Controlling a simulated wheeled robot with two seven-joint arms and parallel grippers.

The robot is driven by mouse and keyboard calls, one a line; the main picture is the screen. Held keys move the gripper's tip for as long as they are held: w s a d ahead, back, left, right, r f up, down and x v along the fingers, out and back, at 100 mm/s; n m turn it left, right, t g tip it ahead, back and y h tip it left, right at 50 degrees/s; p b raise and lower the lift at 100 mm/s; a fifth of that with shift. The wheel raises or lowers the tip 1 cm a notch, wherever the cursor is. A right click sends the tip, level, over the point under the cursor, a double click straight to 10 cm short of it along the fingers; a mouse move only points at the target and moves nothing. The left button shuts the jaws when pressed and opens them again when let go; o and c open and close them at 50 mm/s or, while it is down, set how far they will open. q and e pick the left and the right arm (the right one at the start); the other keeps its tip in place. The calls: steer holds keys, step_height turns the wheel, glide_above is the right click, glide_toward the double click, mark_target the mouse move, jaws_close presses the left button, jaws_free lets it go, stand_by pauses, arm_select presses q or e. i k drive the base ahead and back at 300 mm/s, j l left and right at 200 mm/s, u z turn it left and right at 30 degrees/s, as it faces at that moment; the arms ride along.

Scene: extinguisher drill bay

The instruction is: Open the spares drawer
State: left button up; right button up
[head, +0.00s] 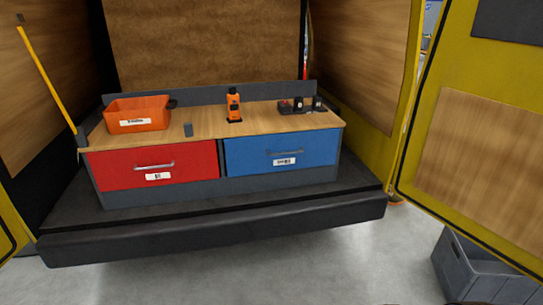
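A low workbench holds two drawers side by side. The red drawer (120,172) is on the left, with a silver bar handle (154,166) and a small white label (158,176). The blue drawer (310,147) is on the right, with a grey bar handle (286,153) and a white label (284,161). Both drawers look closed, their fronts flush with the bench. The label writing is too small to read, so I cannot tell which is the spares drawer. Neither of my grippers shows in the head view.
A dark ledge (220,229) runs in front. A grey crate (470,272) stands on the floor at right.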

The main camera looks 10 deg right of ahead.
mark_target(266, 154)
steer(key=i+l, duration=0.2)
steer(key=i, duration=0.25)
steer(key=i+l, duration=0.15)
steer(key=i, duration=0.3)
steer(key=i+l, duration=0.2)
steer(key=i, duration=0.3)
steer(key=i+l, duration=0.15)
steer(key=i, duration=0.3)
steer(key=i+l, duration=0.2)
steer(key=i, duration=0.25)
steer(key=z, duration=0.05)
